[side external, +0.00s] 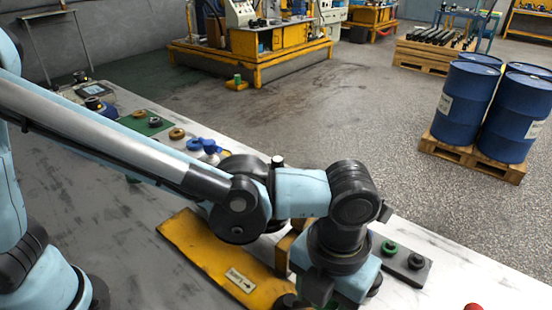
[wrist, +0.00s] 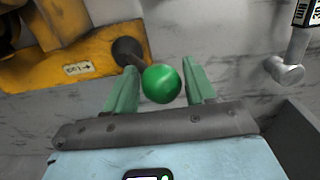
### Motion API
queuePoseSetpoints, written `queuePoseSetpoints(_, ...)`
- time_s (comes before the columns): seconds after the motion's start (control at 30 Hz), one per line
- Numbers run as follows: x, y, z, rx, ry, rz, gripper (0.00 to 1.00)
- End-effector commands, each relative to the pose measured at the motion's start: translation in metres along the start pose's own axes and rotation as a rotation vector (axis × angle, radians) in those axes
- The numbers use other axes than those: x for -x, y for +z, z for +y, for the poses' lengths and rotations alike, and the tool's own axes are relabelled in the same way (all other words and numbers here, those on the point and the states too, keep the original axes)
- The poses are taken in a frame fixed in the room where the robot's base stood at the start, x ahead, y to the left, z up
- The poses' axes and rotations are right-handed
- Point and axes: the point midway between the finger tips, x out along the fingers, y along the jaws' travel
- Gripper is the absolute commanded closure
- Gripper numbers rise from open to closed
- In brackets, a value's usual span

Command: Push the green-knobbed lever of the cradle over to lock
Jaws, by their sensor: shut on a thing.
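The yellow cradle (side external: 210,250) lies on the worktop beneath my arm in the side view. A white label with an arrow (side external: 240,280) is on it; the label (wrist: 78,68) also shows in the wrist view. The lever's round green knob (wrist: 162,84) sits between the green fingers of my gripper (wrist: 160,68), which is shut on it. The dark lever pivot (wrist: 128,50) is at the cradle's right end in the wrist view, and a short rod runs from it to the knob. In the side view my wrist hides the knob and most of the lever.
A red rounded thing (side external: 474,307) is at the bottom edge. Small rings and a blue part (side external: 208,147) lie behind my arm. A light pipe-like piece (wrist: 285,68) is at right in the wrist view.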

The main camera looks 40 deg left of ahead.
Motion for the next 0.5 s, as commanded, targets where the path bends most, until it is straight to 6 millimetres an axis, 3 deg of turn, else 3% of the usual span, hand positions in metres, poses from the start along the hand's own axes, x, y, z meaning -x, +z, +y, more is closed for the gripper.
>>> queuePoseSetpoints(0.13,-0.0016,-0.0019,-0.0057,-0.007,-0.019,0.001,0.62)
queuePoseSetpoints(0.17,-0.0016,-0.0019,-0.0058,-0.007,-0.019,0.001,0.42)
queuePoseSetpoints(0.2,-0.0016,-0.0019,-0.0059,-0.007,-0.019,0.0,0.38)
queuePoseSetpoints(0.5,0.0016,-0.0013,-0.0046,-0.004,-0.017,0.0,0.38)
